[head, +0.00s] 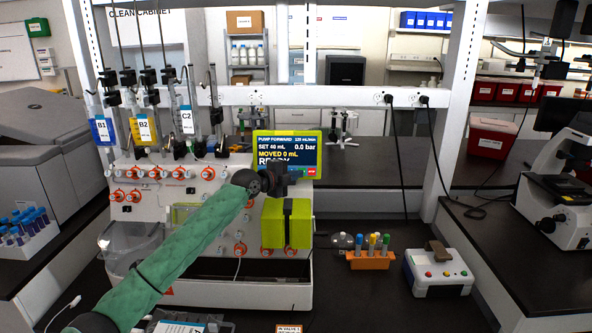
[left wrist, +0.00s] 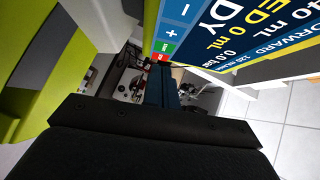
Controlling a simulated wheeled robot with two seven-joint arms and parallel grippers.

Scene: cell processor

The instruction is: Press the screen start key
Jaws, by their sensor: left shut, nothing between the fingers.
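The pump screen (head: 290,146), in a yellow-green frame, reads PUMP FORWARD, SET 40 mL, MOVED 0 mL, READY and 0.0 bar. My left gripper (head: 282,178) is in front of its lower edge and hides part of the key row; a red key (head: 311,172) shows at the right. In the left wrist view the screen (left wrist: 235,30) fills the upper right, with a green key (left wrist: 167,48) beside a red one. My left gripper (left wrist: 160,72) is shut and empty, its tips close to these keys. I cannot tell whether they touch. My right gripper is not in view.
The white processor (head: 150,205) carries orange-ringed valves and hanging bags. A yellow-green pump block (head: 273,222) is just below my gripper. An orange tube rack (head: 370,260) and a white button box (head: 437,272) stand at the right on the dark bench.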

